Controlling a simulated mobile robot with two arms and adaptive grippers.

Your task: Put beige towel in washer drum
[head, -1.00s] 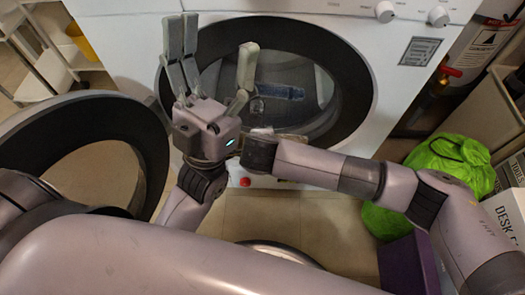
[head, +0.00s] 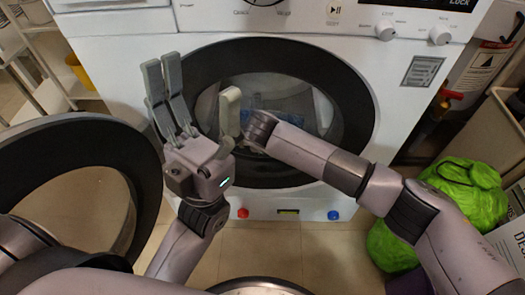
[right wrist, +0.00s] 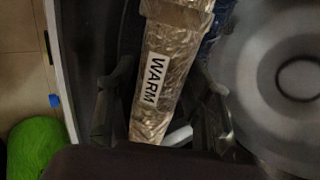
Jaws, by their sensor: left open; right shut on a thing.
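The beige towel (right wrist: 168,72), with a "WARM" label, is a long crinkled bundle between the fingers of my right gripper (right wrist: 165,108), which is shut on it. In the head view my right wrist is at the washer's round opening; its fingers and the towel are hidden there. The washer drum (right wrist: 255,75) shows as a grey rounded wall right of the towel. The white washer (head: 130,40) stands ahead with its dark-rimmed door (head: 80,130) swung open to the left. My left gripper (head: 195,82) is open and empty, fingers up, in front of the opening's left side.
Something blue (head: 285,122) shows inside the opening. A bright green bag (head: 465,190) sits on the right, near a box (head: 510,245). A white shelf rack (head: 50,70) stands at far left. Bare floor shows below the washer.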

